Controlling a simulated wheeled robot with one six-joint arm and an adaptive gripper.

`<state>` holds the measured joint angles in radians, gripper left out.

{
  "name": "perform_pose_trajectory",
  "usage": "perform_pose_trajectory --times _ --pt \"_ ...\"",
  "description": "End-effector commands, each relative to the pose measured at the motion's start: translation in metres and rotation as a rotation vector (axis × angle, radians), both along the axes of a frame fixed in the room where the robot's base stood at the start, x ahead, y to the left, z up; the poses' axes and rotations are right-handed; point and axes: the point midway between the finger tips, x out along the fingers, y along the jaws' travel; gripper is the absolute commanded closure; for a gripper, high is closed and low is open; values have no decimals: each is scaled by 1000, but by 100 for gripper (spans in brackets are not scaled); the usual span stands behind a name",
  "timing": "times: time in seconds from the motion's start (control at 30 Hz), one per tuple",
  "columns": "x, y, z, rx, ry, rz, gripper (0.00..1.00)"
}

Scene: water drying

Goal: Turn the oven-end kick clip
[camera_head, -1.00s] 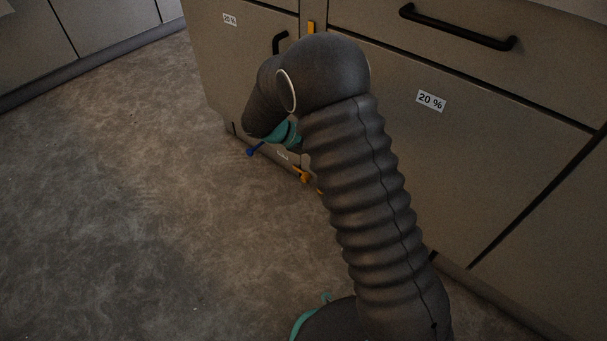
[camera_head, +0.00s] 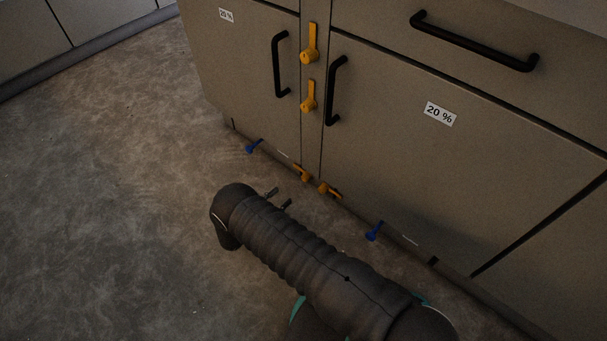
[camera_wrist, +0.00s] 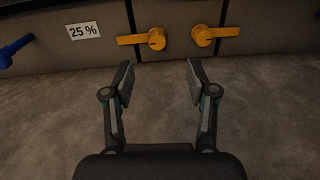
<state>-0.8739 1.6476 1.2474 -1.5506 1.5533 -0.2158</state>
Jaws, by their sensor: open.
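Low on the kick board, the head view shows a left blue clip (camera_head: 253,146), a left orange clip (camera_head: 302,173), a right orange clip (camera_head: 329,190) and a right blue clip (camera_head: 374,232). No oven shows, so I cannot tell which is the oven-end one. In the wrist view the left orange clip (camera_wrist: 142,39) has its lever pointing left, and the right orange clip (camera_wrist: 215,34) has its lever pointing right. A blue clip (camera_wrist: 15,50) is at the left edge. My gripper (camera_wrist: 160,82) is open and empty, low before the orange pair, apart from both; its fingertips also show in the head view (camera_head: 279,198).
Two orange latches (camera_head: 310,45) (camera_head: 308,97) sit higher on the cabinet, between black door handles (camera_head: 280,65) (camera_head: 335,90). Open floor (camera_head: 110,200) lies to the left.

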Motion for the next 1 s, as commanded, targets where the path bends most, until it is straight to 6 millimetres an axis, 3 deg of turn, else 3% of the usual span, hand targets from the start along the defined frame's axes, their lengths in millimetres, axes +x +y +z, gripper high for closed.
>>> perform_pose_trajectory --times 0.1,0.27,1.0 --pt "-7 3 -15 -29 2 38 43" --pt "-4 -2 -19 -39 2 48 43" --pt "89 -74 -19 -37 3 48 43"
